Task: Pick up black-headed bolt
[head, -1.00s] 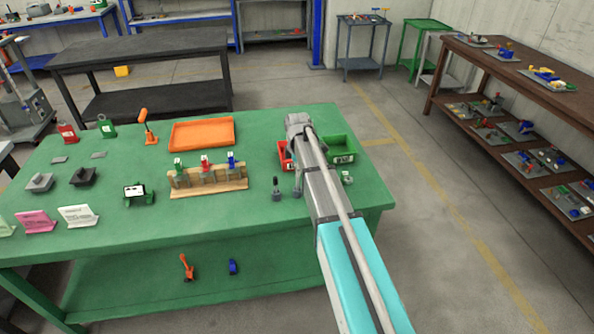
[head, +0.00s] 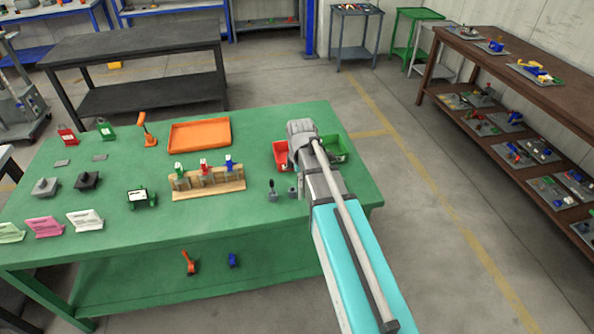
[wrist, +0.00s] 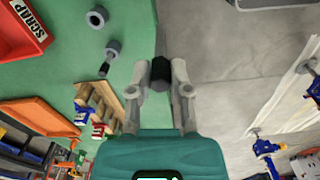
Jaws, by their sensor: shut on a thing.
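In the wrist view my gripper (wrist: 160,75) is shut on the black-headed bolt (wrist: 160,70). Its black head shows between the two fingertips; the rest of the bolt is hidden. The bolt is held clear of the green table (wrist: 130,25). In the head view my arm and wrist hide the fingertips and the bolt. A small grey holder (wrist: 96,17) with a dark opening stands on the table and also shows in the head view (head: 292,192).
A grey holder with a black upright piece (head: 272,188) stands beside the empty-looking one. Red (head: 262,153) and green (head: 336,148) bins flank my wrist. A wooden rack (head: 208,188) with coloured pieces and an orange tray (head: 200,134) are to the left.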

